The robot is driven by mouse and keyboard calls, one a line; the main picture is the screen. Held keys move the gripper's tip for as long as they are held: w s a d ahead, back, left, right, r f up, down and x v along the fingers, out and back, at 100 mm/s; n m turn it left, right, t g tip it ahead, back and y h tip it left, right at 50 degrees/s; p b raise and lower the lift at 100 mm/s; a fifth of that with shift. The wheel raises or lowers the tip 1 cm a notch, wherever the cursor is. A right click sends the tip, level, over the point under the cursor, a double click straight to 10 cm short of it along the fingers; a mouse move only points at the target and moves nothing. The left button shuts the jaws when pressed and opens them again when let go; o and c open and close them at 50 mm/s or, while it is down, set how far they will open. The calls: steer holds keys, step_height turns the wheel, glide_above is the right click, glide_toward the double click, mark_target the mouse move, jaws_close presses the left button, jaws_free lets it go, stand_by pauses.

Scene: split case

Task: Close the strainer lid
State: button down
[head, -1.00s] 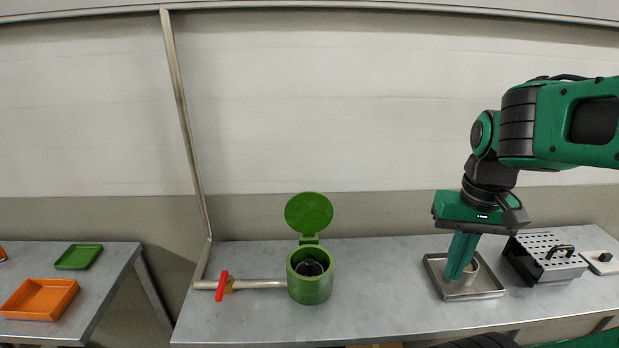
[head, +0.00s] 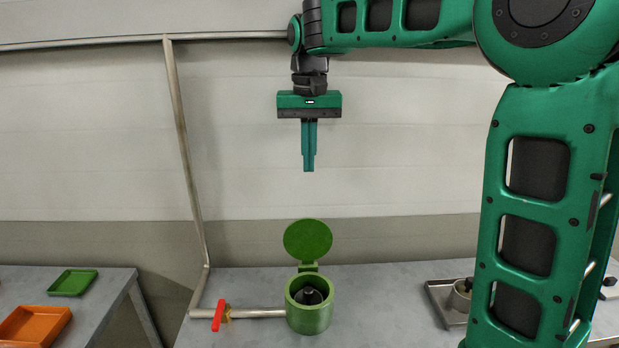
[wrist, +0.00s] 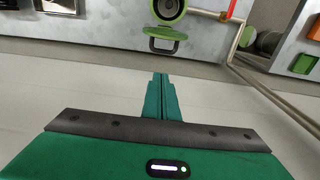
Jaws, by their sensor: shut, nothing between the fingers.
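The green strainer housing (head: 309,318) stands on the grey bench with a dark part inside its open top. Its round green lid (head: 307,239) stands upright on the hinge at the back, open. In the wrist view the housing (wrist: 169,10) is at the top edge, with the lid (wrist: 165,34) seen nearly edge-on below it. My gripper (head: 308,170) points down, high above the lid and apart from it. Its fingers are together and empty; they also show in the wrist view (wrist: 160,75).
A pipe with a red valve handle (head: 218,315) joins the housing's left side. A metal tray (head: 437,300) with a small cup (head: 460,297) is on the right, partly behind my arm. A side table at left holds a green tray (head: 73,282) and an orange tray (head: 34,328).

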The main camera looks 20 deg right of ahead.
glide_above(308, 235)
steer(key=w+d, duration=0.2)
steer(key=w, duration=0.3)
step_height(308, 235, down, 9)
steer(key=shift+s+a+f, duration=0.15)
steer(key=shift+s, duration=0.35)
steer(key=shift+s+a+f, duration=0.15)
steer(key=shift+s, duration=0.3)
steer(key=shift+s+a+f, duration=0.15)
steer(key=shift+s, duration=0.35)
steer(key=shift+d, duration=0.1)
